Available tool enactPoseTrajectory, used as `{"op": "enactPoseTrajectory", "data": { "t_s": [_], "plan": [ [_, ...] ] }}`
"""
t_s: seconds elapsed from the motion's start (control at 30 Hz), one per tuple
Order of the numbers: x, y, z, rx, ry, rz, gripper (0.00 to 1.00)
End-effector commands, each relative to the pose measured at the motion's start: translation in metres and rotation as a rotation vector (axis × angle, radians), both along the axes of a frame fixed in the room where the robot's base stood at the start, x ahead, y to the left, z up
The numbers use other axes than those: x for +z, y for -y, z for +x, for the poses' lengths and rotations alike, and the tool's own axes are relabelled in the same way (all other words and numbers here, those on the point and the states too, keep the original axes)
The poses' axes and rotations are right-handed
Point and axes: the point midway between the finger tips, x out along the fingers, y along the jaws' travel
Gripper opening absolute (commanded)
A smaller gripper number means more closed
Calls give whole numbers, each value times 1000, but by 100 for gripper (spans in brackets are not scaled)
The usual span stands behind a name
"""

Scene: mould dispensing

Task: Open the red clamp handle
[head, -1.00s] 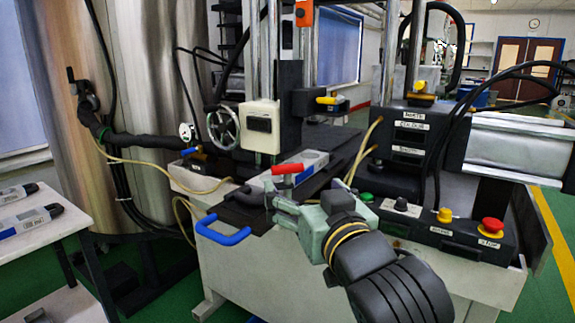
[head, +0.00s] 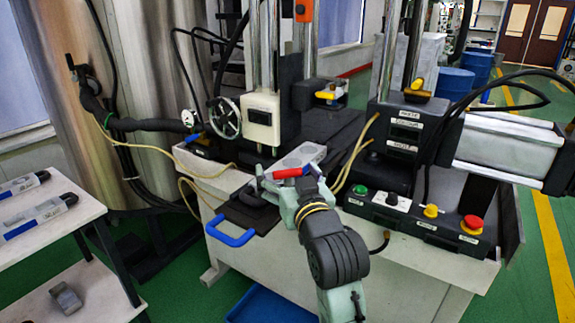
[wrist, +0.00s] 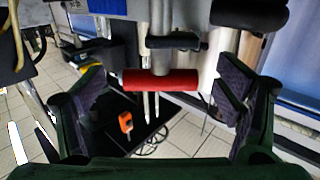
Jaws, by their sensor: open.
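The red clamp handle (head: 288,172) sits on top of a grey mould (head: 305,152) on the machine's dark slide plate. In the wrist view the red handle (wrist: 160,80) lies crosswise as a red bar, between and a little beyond my fingers. My gripper (wrist: 167,95) is open, one finger on each side of the handle, with gaps at both ends. In the head view my gripper (head: 275,185) is beside the handle, and my wrist hides part of the mould and plate. I cannot tell whether a finger touches the handle.
A blue pull handle (head: 231,236) sticks out at the slide's front. A control panel with a red stop button (head: 472,224) stands right of my arm. Yellowish hoses (head: 190,195) hang on the left. A white side table (head: 60,225) holds similar moulds. A blue bin (head: 262,305) lies below.

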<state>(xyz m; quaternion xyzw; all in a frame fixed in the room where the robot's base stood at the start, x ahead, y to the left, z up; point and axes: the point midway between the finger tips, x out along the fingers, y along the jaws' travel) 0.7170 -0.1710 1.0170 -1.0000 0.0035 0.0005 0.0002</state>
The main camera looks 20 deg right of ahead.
Motion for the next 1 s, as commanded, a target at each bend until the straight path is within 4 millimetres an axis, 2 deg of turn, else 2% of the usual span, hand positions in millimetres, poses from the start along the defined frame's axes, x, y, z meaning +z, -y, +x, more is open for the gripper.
{"op": "enactPoseTrajectory", "data": {
  "t_s": [0.33,1.0],
  "plan": [
    [0,0,3,1,0,-1,84],
    [0,-1,3,1,0,0,39]
  ]
}}
